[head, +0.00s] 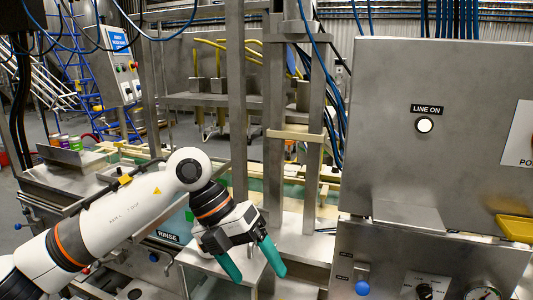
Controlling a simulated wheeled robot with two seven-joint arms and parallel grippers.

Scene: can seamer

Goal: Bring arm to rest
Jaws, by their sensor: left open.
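My left arm (110,215) reaches in from the lower left. It is white with orange bands and bends at the elbow-like joint near the middle. My left gripper (251,262) has two green fingers spread apart, pointing down and to the right. It is open with nothing between the fingers. It hangs in front of the steel machine frame, over a small steel ledge. My right arm and right gripper are not in view.
A large steel cabinet (430,100) with a lit LINE ON lamp (424,125) fills the right. Below it is a panel with a blue knob (362,288) and a gauge. Steel posts (237,100) stand behind my gripper. A yellow tray (515,228) sits at the right edge.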

